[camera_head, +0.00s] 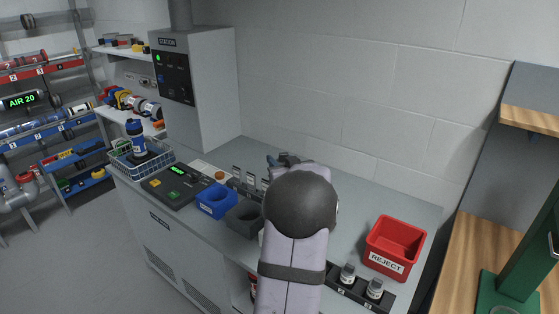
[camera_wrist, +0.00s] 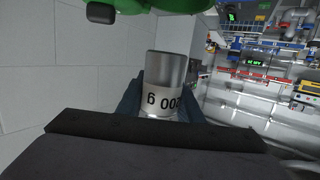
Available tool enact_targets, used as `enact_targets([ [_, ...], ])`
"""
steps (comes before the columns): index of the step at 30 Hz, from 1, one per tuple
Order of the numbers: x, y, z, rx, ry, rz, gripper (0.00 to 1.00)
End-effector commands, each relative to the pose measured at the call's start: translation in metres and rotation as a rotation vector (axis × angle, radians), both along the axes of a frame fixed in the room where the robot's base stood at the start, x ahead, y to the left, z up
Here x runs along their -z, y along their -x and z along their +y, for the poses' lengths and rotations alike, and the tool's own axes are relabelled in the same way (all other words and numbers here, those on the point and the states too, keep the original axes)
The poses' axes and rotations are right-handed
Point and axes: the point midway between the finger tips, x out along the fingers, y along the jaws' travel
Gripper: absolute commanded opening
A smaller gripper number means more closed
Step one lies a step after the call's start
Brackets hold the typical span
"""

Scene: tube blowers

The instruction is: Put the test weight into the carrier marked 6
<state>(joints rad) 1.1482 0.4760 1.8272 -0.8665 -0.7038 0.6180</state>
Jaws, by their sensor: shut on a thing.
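In the head view my gripper (camera_head: 287,160) is over the back of the grey counter, mostly hidden behind my arm, and the weight cannot be made out there. Carriers lie on the wall racks at left, such as a red one (camera_head: 25,60). I cannot make out a carrier marked 6 in either view.
A blue bin (camera_head: 216,201) and a dark grey bin (camera_head: 245,217) stand left of my arm. A red REJECT bin (camera_head: 397,243) stands at right, near small bottles in a black holder (camera_head: 358,291). A wire basket (camera_head: 140,160) holds a blue-capped bottle. The back right counter is clear.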

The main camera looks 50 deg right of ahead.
Motion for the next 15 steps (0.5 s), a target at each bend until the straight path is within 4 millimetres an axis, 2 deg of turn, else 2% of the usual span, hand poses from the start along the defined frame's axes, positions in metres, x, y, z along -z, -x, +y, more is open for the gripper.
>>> enact_targets([
  [9,0.026,0.000,0.000,-0.001,0.001,-0.002,0.06],
  [15,0.035,0.000,0.000,-0.001,0.001,-0.002,0.06],
])
